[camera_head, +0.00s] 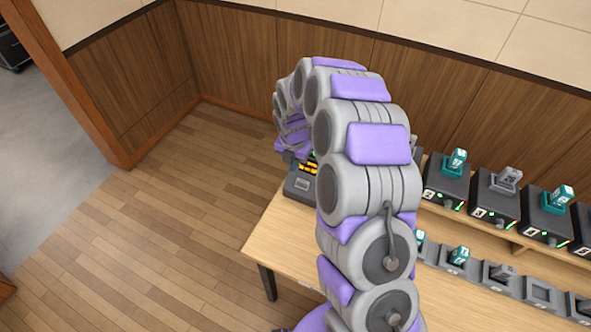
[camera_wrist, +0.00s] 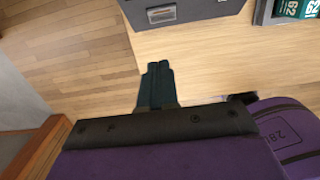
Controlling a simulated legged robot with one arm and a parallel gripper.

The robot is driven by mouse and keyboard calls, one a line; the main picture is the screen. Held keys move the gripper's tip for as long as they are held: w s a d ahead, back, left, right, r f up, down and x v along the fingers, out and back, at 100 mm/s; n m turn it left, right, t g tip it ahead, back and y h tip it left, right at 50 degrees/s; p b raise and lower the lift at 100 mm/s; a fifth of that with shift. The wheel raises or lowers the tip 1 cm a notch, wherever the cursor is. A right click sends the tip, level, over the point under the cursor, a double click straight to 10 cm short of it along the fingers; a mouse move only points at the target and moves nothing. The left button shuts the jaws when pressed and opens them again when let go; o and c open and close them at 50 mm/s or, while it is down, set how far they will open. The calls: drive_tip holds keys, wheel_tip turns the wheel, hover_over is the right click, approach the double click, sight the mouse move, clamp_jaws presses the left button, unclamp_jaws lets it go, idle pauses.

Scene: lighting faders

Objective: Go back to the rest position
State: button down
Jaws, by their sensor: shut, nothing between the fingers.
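My gripper (camera_wrist: 158,82) shows in the wrist view with its two dark fingers together and nothing between them. It is above the left end of the wooden table, near the front of a dark grey box. In the head view my grey and purple arm arches over the table and hides most of the gripper. The dark box (camera_head: 301,186) with yellow lights stands at the table's left end, partly behind my arm. Its lower part also shows at the top of the wrist view (camera_wrist: 205,12).
The wooden table (camera_head: 262,232) carries a back row of dark fader units (camera_head: 447,185) with teal or grey caps. A front row of grey holders (camera_head: 458,262) has several caps, and one holder (camera_head: 540,292) looks empty. Open wooden floor (camera_head: 130,240) lies left of the table.

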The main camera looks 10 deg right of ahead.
drive_tip(key=s+d+r+m+g, duration=0.1)
drive_tip(key=s+d+r+m, duration=0.1)
drive_tip(key=s+r+m, duration=1.5)
drive_tip(key=s+d+r+m+g, duration=0.1)
drive_tip(key=s+m, duration=1)
drive_tip(key=s, duration=1.2)
drive_tip(key=shift+s+d+r+m+b, duration=0.25)
drive_tip(key=shift+d+r+m+b, duration=0.05)
drive_tip(key=shift+m, duration=0.1)
drive_tip(key=shift+d, duration=0.25)
drive_tip(key=shift+a, duration=0.1)
